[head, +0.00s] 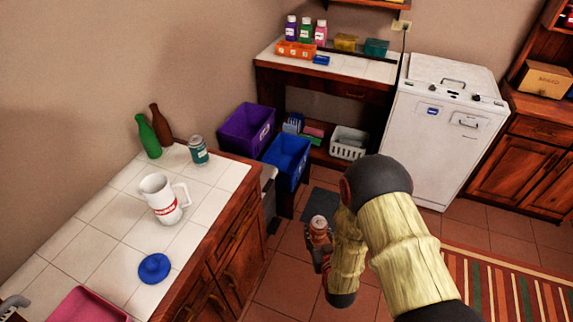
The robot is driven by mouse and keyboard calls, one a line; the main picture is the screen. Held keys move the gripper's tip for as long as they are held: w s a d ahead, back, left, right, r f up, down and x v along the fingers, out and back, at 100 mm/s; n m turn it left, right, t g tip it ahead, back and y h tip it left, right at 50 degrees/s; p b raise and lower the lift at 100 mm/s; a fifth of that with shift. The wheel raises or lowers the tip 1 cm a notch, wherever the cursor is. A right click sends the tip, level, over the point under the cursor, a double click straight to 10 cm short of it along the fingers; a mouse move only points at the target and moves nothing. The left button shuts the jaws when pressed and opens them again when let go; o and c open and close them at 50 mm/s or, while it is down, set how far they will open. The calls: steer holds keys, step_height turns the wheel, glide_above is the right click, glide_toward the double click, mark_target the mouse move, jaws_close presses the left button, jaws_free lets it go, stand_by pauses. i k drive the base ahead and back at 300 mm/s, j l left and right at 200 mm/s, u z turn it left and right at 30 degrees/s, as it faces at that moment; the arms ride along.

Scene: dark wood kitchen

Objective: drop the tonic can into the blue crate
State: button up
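My gripper (319,252) is near the middle of the head view, at the end of my arm, with a small orange-brown can (319,229) upright in its fingers. The fingers are partly hidden, but they appear closed around the can. The can's label is too small to read. The blue crate (303,172) is open-topped and stands beyond the counter's end, above and left of my gripper in the picture. The held can is apart from the crate. A teal can (198,151) stands on the tiled counter; its label is also unreadable.
The tiled counter (105,215) holds a white mug (160,200), two bottles (149,136) and a blue lid (154,268). A purple crate (246,128) adjoins the blue one. A white basket (348,143) and a white appliance (436,140) stand behind. Floor shows around my gripper.

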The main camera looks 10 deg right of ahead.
mark_target(286, 163)
steer(key=i+l+u, duration=0.15)
steer(key=i+l, duration=0.2)
steer(key=i+l+u, duration=0.15)
steer(key=i+l, duration=0.25)
steer(key=i+l+u, duration=0.2)
steer(key=i+l, duration=0.25)
steer(key=i+l+u, duration=0.15)
steer(key=i+l, duration=0.2)
steer(key=l, duration=0.15)
steer(key=i+l+u, duration=0.15)
steer(key=i+l, duration=0.15)
steer(key=l, duration=0.2)
